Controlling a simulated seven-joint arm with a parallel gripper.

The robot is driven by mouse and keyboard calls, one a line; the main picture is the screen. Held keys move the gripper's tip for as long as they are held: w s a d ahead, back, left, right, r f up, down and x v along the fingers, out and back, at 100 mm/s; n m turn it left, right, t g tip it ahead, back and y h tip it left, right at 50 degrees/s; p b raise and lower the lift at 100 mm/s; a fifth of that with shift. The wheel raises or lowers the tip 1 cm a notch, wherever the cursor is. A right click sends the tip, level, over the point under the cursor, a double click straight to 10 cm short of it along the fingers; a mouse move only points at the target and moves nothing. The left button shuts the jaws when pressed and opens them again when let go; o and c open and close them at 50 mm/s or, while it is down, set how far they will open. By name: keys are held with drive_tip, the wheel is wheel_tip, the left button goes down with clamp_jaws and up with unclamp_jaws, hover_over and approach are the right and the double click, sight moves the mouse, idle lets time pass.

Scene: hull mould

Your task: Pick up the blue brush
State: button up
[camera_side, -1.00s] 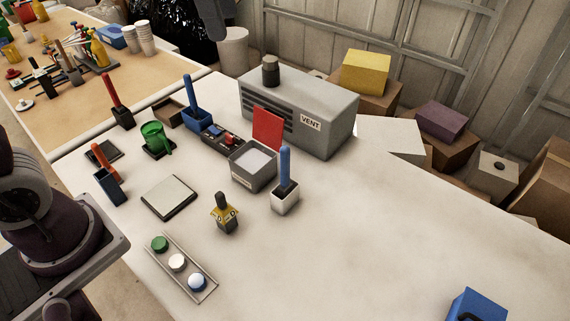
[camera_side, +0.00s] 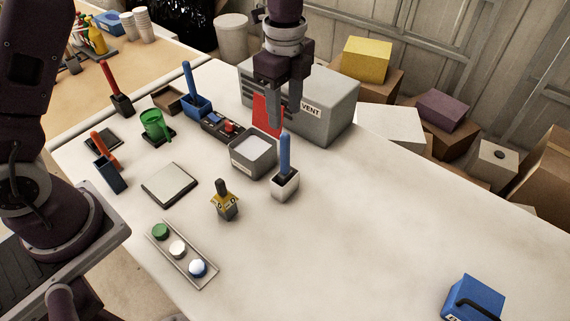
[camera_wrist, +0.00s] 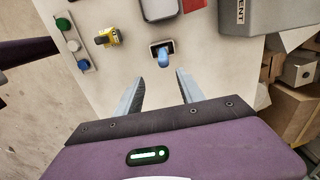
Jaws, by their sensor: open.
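A brush with a blue handle (camera_side: 284,152) stands upright in a white cup (camera_side: 285,187) in the middle of the table. In the wrist view the blue handle (camera_wrist: 164,58) points up toward the camera from its cup, just beyond the fingertips. My gripper (camera_side: 285,119) is open and empty, pointing down, with its fingertips close to the top of this handle. In the wrist view my gripper (camera_wrist: 157,77) has its fingers spread, with the handle in line with the gap. Another blue handle (camera_side: 188,76) stands in a blue holder (camera_side: 197,106) farther back left.
A grey vent box (camera_side: 335,115) stands behind the brush. The table's right side is mostly clear up to a blue box (camera_side: 474,299).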

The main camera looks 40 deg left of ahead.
sight(285, 151)
drive_tip(key=f, duration=1.3)
drive_tip(key=shift+w+a+f, duration=0.2)
drive_tip(key=shift+w+a, duration=0.1)
drive_tip(key=shift+w, duration=0.1)
clamp_jaws()
